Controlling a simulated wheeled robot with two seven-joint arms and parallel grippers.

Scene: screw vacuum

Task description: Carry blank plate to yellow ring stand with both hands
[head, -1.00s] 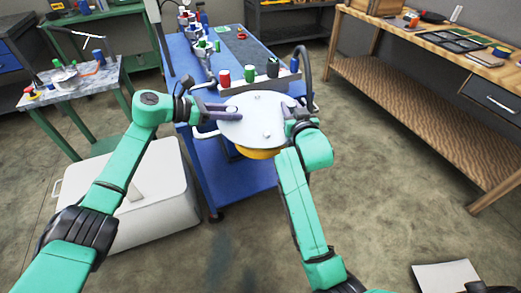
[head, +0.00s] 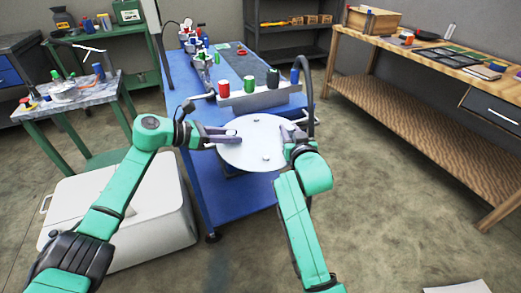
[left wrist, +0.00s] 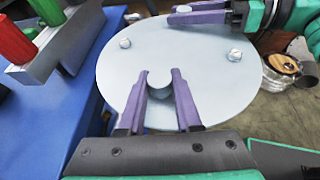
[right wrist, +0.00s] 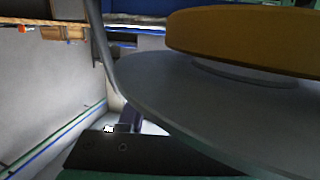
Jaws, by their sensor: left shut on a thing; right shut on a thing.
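The blank plate (head: 257,146), a round white disc with several small knobs, is level over the near end of the blue cart. My left gripper (head: 233,136) is shut on a knob at its left side; the left wrist view shows this knob (left wrist: 159,80) between the purple fingers. My right gripper (head: 291,131) is shut on the plate's right side, its grip partly hidden. In the right wrist view, the yellow ring (right wrist: 245,42) lies against or close to one face of the plate (right wrist: 200,95); I cannot tell whether they touch. The head view hides the yellow ring.
A grey rack (head: 258,95) with red, green, black and blue cylinders stands behind the plate on the blue cart (head: 200,150). A black hose (head: 308,85) arches at its right. A white box (head: 130,220) stands at left, and a wooden workbench (head: 430,60) at right.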

